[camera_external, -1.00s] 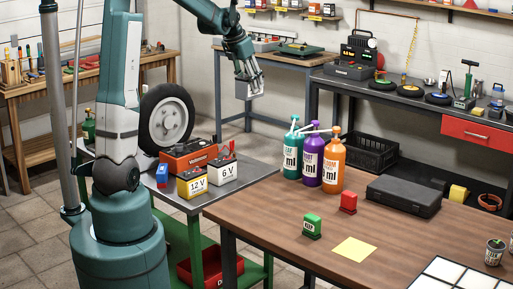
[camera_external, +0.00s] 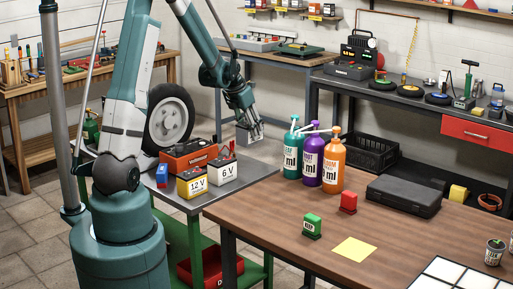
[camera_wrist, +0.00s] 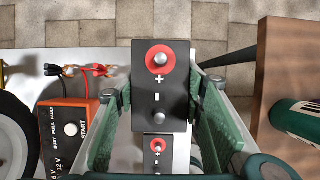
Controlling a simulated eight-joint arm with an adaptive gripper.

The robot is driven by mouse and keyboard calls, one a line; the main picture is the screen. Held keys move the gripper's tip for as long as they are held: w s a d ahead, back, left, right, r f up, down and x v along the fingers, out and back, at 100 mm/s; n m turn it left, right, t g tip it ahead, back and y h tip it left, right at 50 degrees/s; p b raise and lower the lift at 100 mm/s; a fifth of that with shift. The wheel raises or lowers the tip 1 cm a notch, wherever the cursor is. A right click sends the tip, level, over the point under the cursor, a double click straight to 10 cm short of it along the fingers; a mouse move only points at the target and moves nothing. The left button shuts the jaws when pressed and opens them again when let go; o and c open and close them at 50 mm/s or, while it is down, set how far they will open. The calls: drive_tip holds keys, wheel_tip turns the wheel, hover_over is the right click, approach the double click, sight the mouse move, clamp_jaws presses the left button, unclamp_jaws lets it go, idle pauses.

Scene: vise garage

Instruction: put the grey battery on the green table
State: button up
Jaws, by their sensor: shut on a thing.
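My gripper (camera_external: 250,135) is shut on the grey battery (camera_external: 243,134) and holds it in the air near the far side of the green table (camera_external: 256,172). In the wrist view, the battery (camera_wrist: 150,95) sits between the green fingers, showing a red-ringed plus terminal and a plain minus terminal. The table has a grey top and green frame; its top (camera_wrist: 118,58) also shows in the wrist view. I cannot tell the exact gap below the battery.
On the green table stand a white 6 V battery (camera_external: 223,171), a yellow 12 V battery (camera_external: 192,184), a blue battery (camera_external: 161,176), a red charger (camera_external: 188,157) and a wheel (camera_external: 170,120). A wooden table (camera_external: 285,215) with bottles (camera_external: 313,160) stands to the right.

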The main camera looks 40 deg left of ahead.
drive_tip(key=shift+f, duration=0.65)
drive_tip(key=b, duration=0.2)
hover_over(250, 168)
wheel_tip(250, 168, down, 6)
idle(0.5)
drive_tip(key=shift+f, duration=0.15)
drive_tip(key=shift+f, duration=1.85)
drive_tip(key=shift+f+b, duration=0.15)
drive_tip(key=shift+b, duration=0.2)
drive_tip(key=o, duration=1.5)
